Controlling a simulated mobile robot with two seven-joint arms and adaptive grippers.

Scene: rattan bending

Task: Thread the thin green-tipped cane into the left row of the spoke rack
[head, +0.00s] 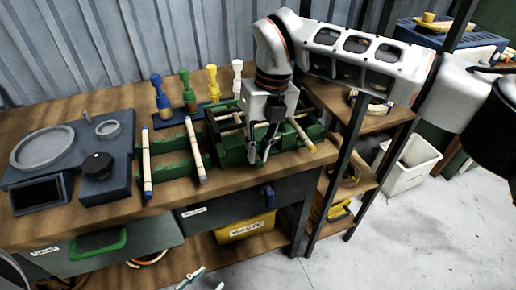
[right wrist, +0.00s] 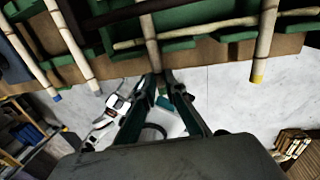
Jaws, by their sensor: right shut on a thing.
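My right gripper (head: 262,155) is low at the front of the green spoke rack (head: 231,155). In the right wrist view its fingers (right wrist: 160,88) are shut on a pale cane (right wrist: 151,42) whose green end (right wrist: 163,102) shows between them. The cane's other end runs up out of that view, across the rack's green bars (right wrist: 190,45). I cannot tell whether it is in a row of the rack. In the head view the gripper mostly hides this cane. My left gripper (head: 190,279) shows only partly at the bottom edge of the head view, away from the rack.
A blue-tipped cane (head: 147,165) and another pale cane (head: 197,160) lie on green supports left of the rack. A yellow-tipped cane (head: 300,134) lies at its right. Coloured pegs (head: 187,92) stand behind. A blue-grey fixture (head: 110,186) fills the bench's left. A dark post (head: 345,170) stands right.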

